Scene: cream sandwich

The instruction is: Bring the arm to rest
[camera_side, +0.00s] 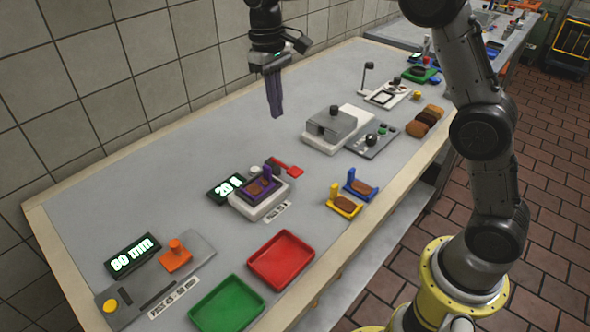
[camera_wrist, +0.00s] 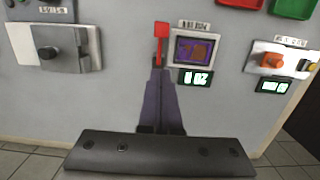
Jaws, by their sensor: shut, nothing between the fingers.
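My gripper (camera_side: 277,114) hangs above the back part of the grey table (camera_side: 200,150) in the side view, with its purple fingers pointing down. The fingers are together and empty. In the wrist view my gripper (camera_wrist: 158,72) also shows its fingers closed, their tips appearing close to a red lever. In the side view the gripper is well above the table and apart from every object.
A press (camera_side: 262,196) with a purple holder stands below, beside a "20 N" display (camera_side: 227,188). A grey machine (camera_side: 335,128) is to the right. Red (camera_side: 281,260) and green (camera_side: 228,305) trays lie in front. Yellow (camera_side: 344,206) and blue (camera_side: 361,186) holders stand near the front edge.

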